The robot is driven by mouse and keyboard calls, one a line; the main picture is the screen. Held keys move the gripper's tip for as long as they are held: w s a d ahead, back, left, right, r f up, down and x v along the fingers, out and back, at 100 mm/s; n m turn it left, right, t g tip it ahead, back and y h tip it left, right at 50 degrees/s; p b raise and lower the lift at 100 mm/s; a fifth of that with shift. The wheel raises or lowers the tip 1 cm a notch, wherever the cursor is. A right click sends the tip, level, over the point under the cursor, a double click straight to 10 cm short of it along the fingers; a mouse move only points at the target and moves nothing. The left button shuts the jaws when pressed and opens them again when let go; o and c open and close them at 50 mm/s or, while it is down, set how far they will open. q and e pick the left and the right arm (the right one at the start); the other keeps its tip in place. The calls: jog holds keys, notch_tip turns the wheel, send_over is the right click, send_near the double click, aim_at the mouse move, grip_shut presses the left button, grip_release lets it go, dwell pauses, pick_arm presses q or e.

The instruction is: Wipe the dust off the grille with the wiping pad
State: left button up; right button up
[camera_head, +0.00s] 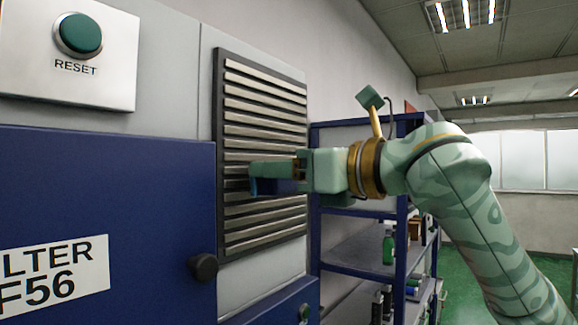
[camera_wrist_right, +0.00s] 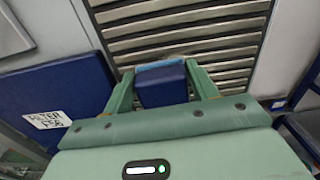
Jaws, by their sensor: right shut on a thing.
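The grille (camera_head: 262,110) is a tall panel of light horizontal slats in a dark frame on the machine's front; its slats also show in the right wrist view (camera_wrist_right: 180,28). My right gripper (camera_head: 262,178) reaches in from the right, in front of the grille's lower half. It is shut on the wiping pad (camera_wrist_right: 162,86), a dark blue block with a light blue face turned toward the slats. In the head view, the pad (camera_head: 275,187) is partly hidden by the fingers. I cannot tell whether its face touches the slats. No dust is clearly distinguishable. My left gripper is not in view.
A blue cabinet door (camera_head: 110,190) with a black knob (camera_head: 203,267) stands left of the grille. Above it is a plate with a green RESET button (camera_head: 78,35). Blue shelving (camera_head: 360,262) holding bottles and boxes stands to the right, behind my right arm.

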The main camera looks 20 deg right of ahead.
jog(key=shift+w+a+p, duration=0.3)
jog(key=shift+w+a, duration=0.05)
jog(key=shift+w, duration=0.05)
jog(key=shift+w+d+r+p, duration=0.1)
jog(key=shift+w+d+p, duration=0.2)
jog(key=shift+d, duration=0.15)
jog(key=shift+w+p, duration=0.1)
jog(key=shift+p, duration=1.65)
jog(key=shift+s+a, duration=0.4)
jog(key=shift+a, duration=0.1)
